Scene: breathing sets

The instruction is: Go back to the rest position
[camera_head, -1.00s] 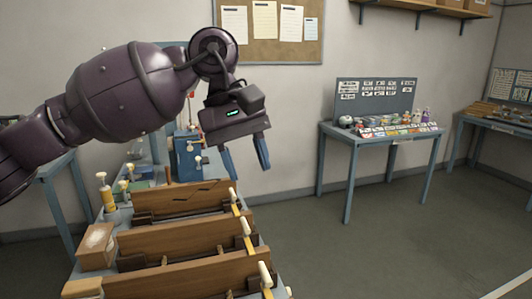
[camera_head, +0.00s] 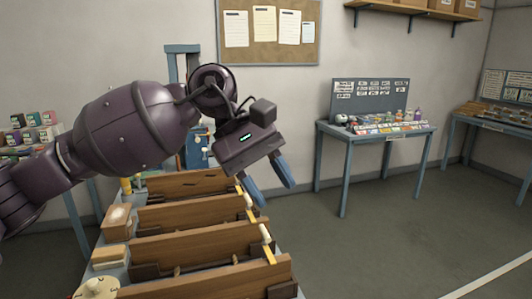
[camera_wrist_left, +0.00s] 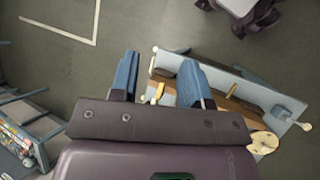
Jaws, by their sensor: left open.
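My left gripper (camera_head: 268,184) is open and empty, with its two blue fingers pointing down and to the right. In the head view it hangs over the right end of the workbench with wooden boards (camera_head: 200,215). The fingers also show in the left wrist view (camera_wrist_left: 158,80), apart, with floor and part of the bench beyond them. My left arm comes in from the left, bent at the elbow. My right gripper is not in view.
Several upright wooden boards with pale-handled pegs (camera_head: 265,233) stand on the bench below the arm. A small wooden box (camera_head: 117,222) sits at its left side. A blue table with small items (camera_head: 385,131) stands by the wall. Open floor (camera_head: 390,240) lies to the right.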

